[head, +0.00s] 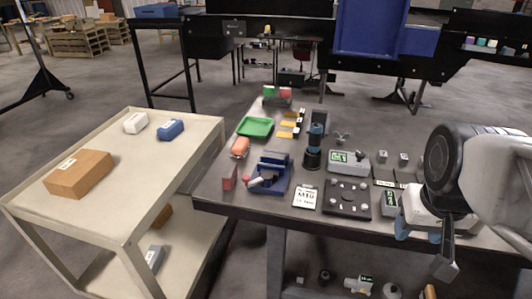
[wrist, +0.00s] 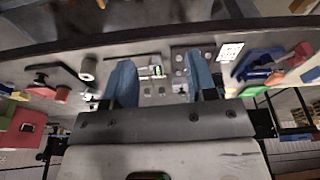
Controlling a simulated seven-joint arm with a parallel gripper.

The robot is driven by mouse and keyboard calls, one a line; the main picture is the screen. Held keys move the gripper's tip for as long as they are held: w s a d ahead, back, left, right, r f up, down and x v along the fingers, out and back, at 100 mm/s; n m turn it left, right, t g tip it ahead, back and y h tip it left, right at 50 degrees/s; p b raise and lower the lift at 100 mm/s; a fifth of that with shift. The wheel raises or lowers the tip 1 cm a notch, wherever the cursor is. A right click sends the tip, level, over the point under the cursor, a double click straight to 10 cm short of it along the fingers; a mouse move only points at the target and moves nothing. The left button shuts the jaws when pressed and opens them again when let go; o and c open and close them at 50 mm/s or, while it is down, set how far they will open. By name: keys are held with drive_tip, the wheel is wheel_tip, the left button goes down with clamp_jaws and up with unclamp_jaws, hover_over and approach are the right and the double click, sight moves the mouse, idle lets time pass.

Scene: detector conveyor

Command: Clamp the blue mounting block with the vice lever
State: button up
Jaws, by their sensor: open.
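The blue vice (head: 270,187) stands near the left end of the dark table, and its blue body also shows at the right of the wrist view (wrist: 258,66). A blue block-like part (head: 273,159) sits at the top of the vice; I cannot tell whether it is the mounting block or a jaw. The pale vice lever (head: 262,181) with a red end sticks out at the front left. Another blue block (head: 170,130) lies on the cart. My gripper (head: 427,240) is open and empty at the table's right, well away from the vice. Its blue fingers (wrist: 161,82) are spread.
A beige cart (head: 115,205) stands left of the table, carrying a brown box (head: 79,173) and a white block (head: 135,122). Near the vice are an orange cylinder (head: 240,147), a green tray (head: 255,127), a dark upright device (head: 315,145) and a white label card (head: 306,196).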

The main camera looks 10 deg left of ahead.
drive_tip(key=w+a+r+n, duration=0.1)
drive_tip(key=w+a+n, duration=0.2)
drive_tip(key=w+a, duration=0.45)
drive_tip(key=n+g, duration=0.2)
drive_tip(key=n, duration=0.5)
hover_over(246, 176)
drive_tip(key=f, duration=0.6)
drive_tip(key=shift+s+d, duration=0.1)
drive_tip(key=shift+d, duration=0.25)
drive_tip(key=shift+a+f, duration=0.1)
drive_tip(key=shift+a, duration=0.3)
drive_tip(key=shift+f, duration=0.15)
drive_tip(key=shift+f, duration=3.75)
clamp_jaws()
